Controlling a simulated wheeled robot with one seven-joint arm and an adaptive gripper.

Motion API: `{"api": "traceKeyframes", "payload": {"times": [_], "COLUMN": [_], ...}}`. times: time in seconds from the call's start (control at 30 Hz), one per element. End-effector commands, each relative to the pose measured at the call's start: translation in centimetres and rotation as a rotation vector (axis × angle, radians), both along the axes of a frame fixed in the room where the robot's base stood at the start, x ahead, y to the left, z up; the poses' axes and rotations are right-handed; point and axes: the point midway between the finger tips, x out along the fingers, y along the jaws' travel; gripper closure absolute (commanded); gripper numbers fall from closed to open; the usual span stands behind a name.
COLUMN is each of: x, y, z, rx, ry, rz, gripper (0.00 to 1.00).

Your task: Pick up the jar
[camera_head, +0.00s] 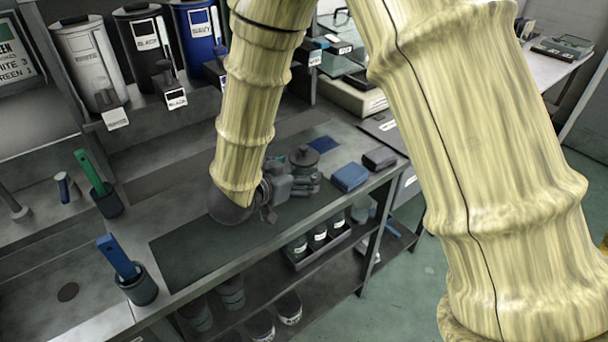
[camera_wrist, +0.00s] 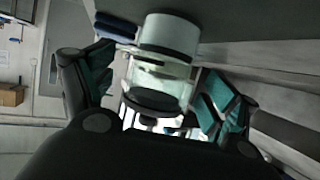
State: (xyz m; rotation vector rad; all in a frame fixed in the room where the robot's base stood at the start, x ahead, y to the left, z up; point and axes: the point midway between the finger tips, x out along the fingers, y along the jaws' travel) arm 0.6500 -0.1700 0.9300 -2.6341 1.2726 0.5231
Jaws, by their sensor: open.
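The jar (camera_head: 304,158) stands on the dark work surface in the head view, with a dark knobbed lid and a greyish-green body partly hidden by my gripper. In the wrist view the jar (camera_wrist: 166,70) looks pale and glassy, with a whitish band at one end and a dark disc at the other. My gripper (camera_head: 297,186) is low over the surface right at the jar. In the wrist view my gripper (camera_wrist: 155,92) is open, with a teal-padded finger on each side of the jar. I cannot tell whether either pad touches it.
Labelled canisters (camera_head: 145,45) stand behind. Cups with a green handle (camera_head: 90,172) and a blue handle (camera_head: 117,257) stand left. The dark mat (camera_head: 205,245) in front is clear.

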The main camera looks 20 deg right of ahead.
Motion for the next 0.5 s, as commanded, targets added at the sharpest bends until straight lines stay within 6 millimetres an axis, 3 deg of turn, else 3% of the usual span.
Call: {"api": "traceKeyframes", "payload": {"times": [0.27,0.5], "x": [2.0,2.2], "y": [-2.3,-2.5], "z": [-1.7,-1.8], "rx": [0.001,0.001], "ry": [0.001,0.000], "rz": [-0.001,0.001], "gripper": [0.13,0.13]}}
